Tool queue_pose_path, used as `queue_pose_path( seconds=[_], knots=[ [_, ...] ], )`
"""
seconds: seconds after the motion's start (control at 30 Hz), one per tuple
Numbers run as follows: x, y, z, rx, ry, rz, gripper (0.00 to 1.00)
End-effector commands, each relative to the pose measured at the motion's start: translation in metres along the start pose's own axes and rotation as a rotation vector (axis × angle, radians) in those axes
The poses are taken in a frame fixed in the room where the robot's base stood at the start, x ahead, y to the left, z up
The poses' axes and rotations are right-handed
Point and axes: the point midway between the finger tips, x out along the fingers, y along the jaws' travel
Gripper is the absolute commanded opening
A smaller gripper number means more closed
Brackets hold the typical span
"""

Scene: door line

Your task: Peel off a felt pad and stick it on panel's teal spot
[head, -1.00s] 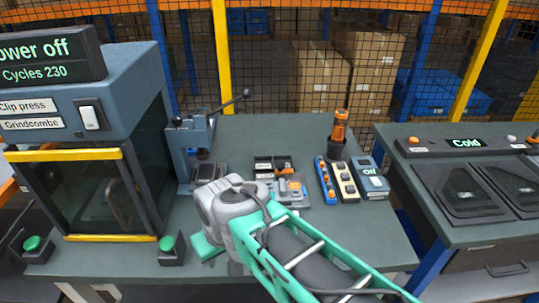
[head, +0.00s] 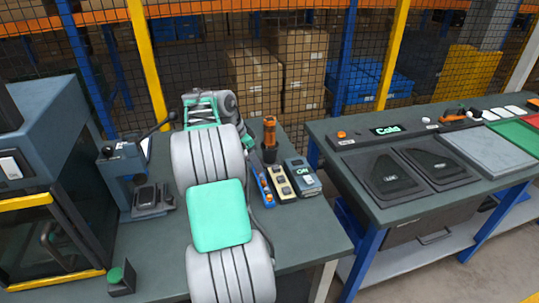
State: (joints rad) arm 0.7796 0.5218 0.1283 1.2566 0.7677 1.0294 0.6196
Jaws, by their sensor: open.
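My gripper is not in view; the grey and teal links of my arm fill the middle of the head view and hide part of the left bench. I cannot pick out a felt pad with certainty. Several small white pieces (head: 490,116) lie along the back right of the right bench. Two dark panels (head: 380,177) (head: 436,167) lie flat in that bench, to the right of my arm. No teal spot shows on either one. Which panel the task means cannot be told.
The right bench (head: 352,150) has a display reading "Cold" (head: 386,130), a grey mat (head: 478,147), a red mat (head: 513,132) and a green mat (head: 534,121). The left bench (head: 150,250) holds a lever press (head: 122,160), a handheld device (head: 300,172) and an orange-handled tool (head: 270,132).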

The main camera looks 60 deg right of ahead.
Motion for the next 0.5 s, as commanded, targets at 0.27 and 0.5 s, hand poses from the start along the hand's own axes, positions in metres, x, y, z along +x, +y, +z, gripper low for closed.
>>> queue_pose_path(
  seconds=[0.27,0.5],
  knots=[
    [0.048,0.014,-0.052,0.247,0.018,0.077,0.53],
    [0.090,0.018,-0.052,0.243,0.018,0.077,0.53]
  ],
)
